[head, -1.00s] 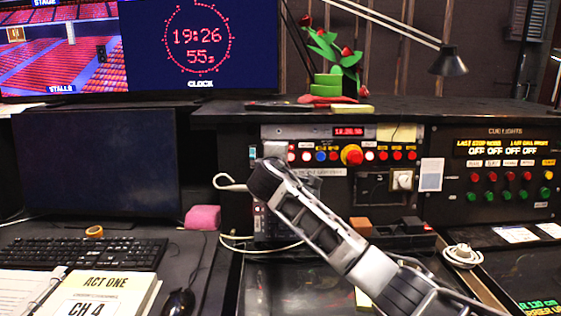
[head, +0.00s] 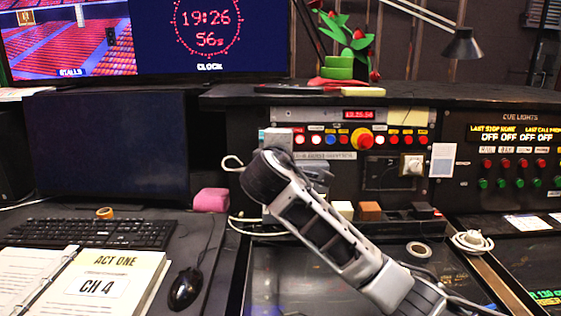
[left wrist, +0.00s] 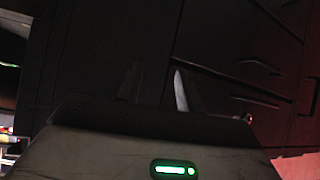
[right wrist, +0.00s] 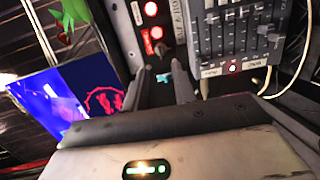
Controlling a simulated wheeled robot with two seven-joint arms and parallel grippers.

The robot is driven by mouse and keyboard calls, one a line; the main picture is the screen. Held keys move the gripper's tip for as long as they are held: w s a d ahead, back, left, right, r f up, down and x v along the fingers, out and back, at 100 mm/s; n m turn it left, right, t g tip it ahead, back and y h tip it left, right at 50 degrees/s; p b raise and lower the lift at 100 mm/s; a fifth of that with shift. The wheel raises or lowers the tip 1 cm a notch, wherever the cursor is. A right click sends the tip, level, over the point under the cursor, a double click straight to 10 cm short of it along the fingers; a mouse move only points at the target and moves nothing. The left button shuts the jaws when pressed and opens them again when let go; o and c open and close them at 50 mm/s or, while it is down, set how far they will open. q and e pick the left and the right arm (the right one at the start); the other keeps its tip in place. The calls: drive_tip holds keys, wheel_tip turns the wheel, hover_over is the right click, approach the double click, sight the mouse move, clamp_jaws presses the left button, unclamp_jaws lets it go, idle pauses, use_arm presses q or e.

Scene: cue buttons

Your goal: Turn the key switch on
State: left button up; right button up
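A small teal piece (right wrist: 164,78), which looks like the key switch, shows in the right wrist view on the dark panel in line with the red buttons. My right gripper (right wrist: 160,67) is open, with one finger on each side of it and gaps visible. I cannot tell whether they touch. In the head view my right gripper (head: 276,138) is at the left end of the button panel (head: 325,157); its fingertips and the key switch are hidden there. My left gripper (left wrist: 157,67) is open and empty in front of dark surfaces.
A fader panel (right wrist: 235,40) with a looped cable is beside the right fingers. A red mushroom button (head: 361,138) and a white-plated knob (head: 412,165) are farther right. A desk lamp (head: 463,45) stands above the console. A keyboard (head: 90,234) and mouse (head: 186,288) lie left.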

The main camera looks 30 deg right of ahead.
drive_tip(key=f+v, duration=0.1)
drive_tip(key=v, duration=0.5)
drive_tip(key=shift+s+r, duration=0.2)
drive_tip(key=shift+r, duration=0.25)
drive_tip(key=shift+a, duration=0.15)
